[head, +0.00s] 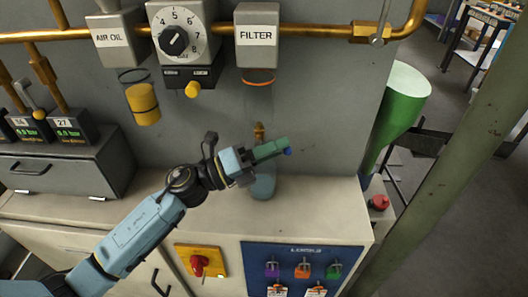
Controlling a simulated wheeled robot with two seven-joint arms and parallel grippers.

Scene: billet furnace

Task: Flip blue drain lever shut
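My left gripper (270,149) reaches in from the left, its green fingers pointing right in front of the grey panel. A small blue piece (288,151) shows at the fingertips; it looks like the end of the blue drain lever, but most of it is hidden and I cannot tell whether the fingers touch it. A brass fitting (260,131) shows just above the fingers, below the filter unit (257,50). The fingers are seen side-on, so their gap does not show. My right gripper is not in view.
A bluish-grey vessel (263,184) stands on the counter under my gripper. A regulator dial (180,36) and an air oil unit (115,40) with a yellow bowl are at upper left. A green funnel shape (401,105) is right of the panel. Lockout board (300,258) is below.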

